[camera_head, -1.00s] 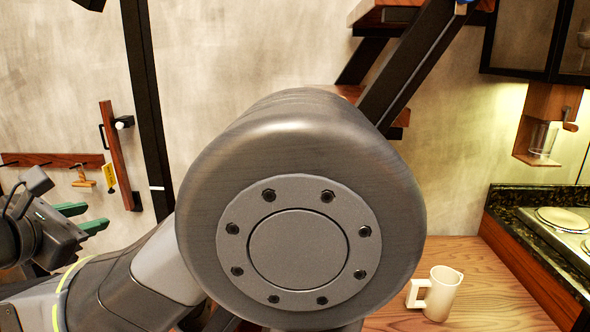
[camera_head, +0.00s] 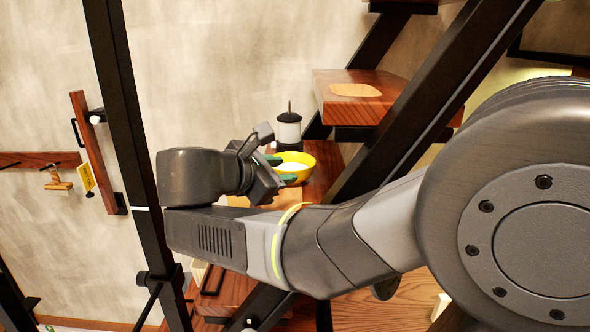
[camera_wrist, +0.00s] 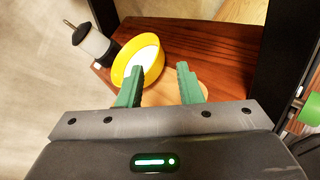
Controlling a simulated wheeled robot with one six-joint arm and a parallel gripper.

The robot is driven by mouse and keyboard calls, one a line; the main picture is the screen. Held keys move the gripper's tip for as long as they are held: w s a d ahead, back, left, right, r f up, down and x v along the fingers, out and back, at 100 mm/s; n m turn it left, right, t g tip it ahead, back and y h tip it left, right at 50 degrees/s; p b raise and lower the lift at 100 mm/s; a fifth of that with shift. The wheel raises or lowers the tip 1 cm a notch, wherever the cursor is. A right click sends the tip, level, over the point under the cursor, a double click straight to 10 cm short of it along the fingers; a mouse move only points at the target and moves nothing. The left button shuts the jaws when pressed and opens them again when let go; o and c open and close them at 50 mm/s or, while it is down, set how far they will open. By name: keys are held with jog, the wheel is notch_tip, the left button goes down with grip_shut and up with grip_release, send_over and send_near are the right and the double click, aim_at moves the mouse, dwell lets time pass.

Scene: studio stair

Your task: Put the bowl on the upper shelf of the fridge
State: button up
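The yellow bowl (camera_head: 300,158) with a white inside stands upright on a reddish wooden stair tread (camera_head: 325,172), past my gripper (camera_head: 278,171). In the wrist view the bowl (camera_wrist: 128,62) is beyond and slightly left of my gripper (camera_wrist: 160,74). The two green fingers are apart, so the gripper is open. The left finger overlaps the near side of the bowl in the picture, and the right rim shows between the finger directions. Whether a finger touches the bowl I cannot tell. No fridge is in view.
A dark-topped jar (camera_head: 289,130) stands just behind the bowl, also in the wrist view (camera_wrist: 94,44). A higher tread (camera_head: 335,108) with a light mat (camera_head: 356,90) is at right. Black stair beams (camera_head: 405,115) and a black post (camera_head: 122,110) flank my arm.

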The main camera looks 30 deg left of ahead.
jog(key=shift+p+x, duration=0.45)
jog(key=shift+x, duration=4.85)
jog(key=shift+a+f, duration=0.1)
jog(key=shift+a, duration=0.1)
grip_shut()
